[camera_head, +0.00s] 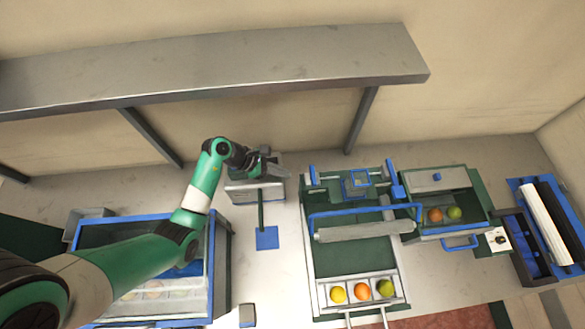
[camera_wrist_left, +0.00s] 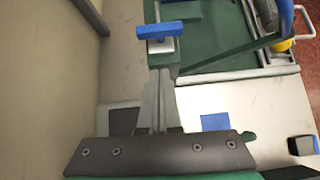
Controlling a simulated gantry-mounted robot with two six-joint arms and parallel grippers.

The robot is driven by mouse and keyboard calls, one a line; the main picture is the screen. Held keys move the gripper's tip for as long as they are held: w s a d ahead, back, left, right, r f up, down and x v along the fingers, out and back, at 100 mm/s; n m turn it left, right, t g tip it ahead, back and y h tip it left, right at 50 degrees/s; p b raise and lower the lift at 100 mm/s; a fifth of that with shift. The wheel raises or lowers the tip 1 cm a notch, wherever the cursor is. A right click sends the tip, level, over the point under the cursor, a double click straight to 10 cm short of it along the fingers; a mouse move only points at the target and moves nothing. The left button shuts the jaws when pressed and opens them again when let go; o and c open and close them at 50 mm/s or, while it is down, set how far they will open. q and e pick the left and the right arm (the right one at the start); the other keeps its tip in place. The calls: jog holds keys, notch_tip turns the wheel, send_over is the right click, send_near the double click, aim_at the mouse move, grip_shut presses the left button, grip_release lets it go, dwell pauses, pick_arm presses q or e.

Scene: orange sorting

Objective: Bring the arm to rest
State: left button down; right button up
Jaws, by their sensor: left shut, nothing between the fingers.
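My left arm (camera_head: 205,180) is green, white and black and reaches in from the lower left. My left gripper (camera_head: 272,162) is over a grey box-like device at the back of the counter. In the left wrist view its grey fingers (camera_wrist_left: 160,105) are together with nothing between them. Whether the gripper touches the device cannot be told. My right gripper does not show.
A grey device (camera_head: 257,192) stands under the gripper, with a blue square (camera_head: 267,238) before it. A blue-rimmed bin (camera_head: 222,275) lies under my arm.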

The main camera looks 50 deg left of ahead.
pick_arm(q)
jog(key=v, duration=0.7)
jog(key=shift+r, duration=0.3)
jog(key=shift+d, duration=0.15)
